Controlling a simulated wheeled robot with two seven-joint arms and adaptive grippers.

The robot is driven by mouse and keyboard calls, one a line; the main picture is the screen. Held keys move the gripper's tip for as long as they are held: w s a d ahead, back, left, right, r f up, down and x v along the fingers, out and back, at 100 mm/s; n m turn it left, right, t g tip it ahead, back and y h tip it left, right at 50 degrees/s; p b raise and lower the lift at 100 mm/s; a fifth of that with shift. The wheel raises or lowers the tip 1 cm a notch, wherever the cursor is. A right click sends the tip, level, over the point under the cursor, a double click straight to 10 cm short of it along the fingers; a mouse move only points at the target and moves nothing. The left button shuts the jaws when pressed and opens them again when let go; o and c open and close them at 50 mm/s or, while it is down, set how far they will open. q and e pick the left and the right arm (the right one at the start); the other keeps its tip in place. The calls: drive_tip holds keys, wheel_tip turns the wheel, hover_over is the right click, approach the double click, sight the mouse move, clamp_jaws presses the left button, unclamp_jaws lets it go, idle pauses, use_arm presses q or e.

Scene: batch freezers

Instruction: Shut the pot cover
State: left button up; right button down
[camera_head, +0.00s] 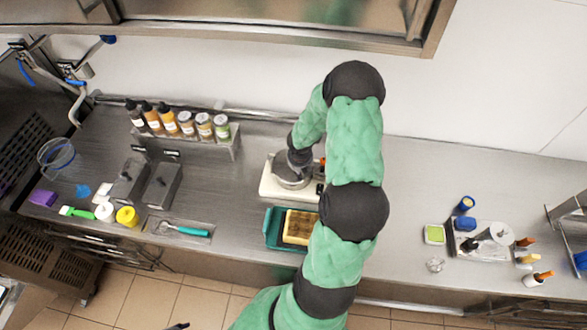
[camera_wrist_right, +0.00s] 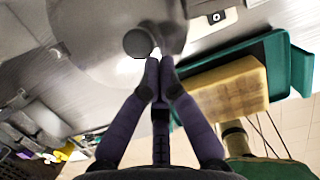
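The pot (camera_head: 291,182) is a round metal vessel on a white base, at the middle of the counter in the head view. My right arm partly covers it. In the right wrist view the pot cover (camera_wrist_right: 95,45) is a large grey disc with a round dark knob (camera_wrist_right: 137,43). I cannot tell whether it lies flush on the pot. My right gripper (camera_wrist_right: 160,62) has its dark fingertips together, close beside the knob, with nothing visible between them. A small dark tip at the bottom edge of the head view may be my left gripper (camera_head: 178,326).
A teal tray (camera_head: 270,236) with a tan block (camera_head: 299,227) stands in front of the pot. Several bottles (camera_head: 168,118) line a shelf at the back left. A tray with small items (camera_head: 485,241) sits at the right.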

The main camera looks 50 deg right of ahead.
drive_tip(key=shift+d+p, duration=0.8)
drive_tip(key=shift+d, duration=0.15)
drive_tip(key=shift+w+a, duration=0.1)
drive_tip(key=shift+w, duration=0.05)
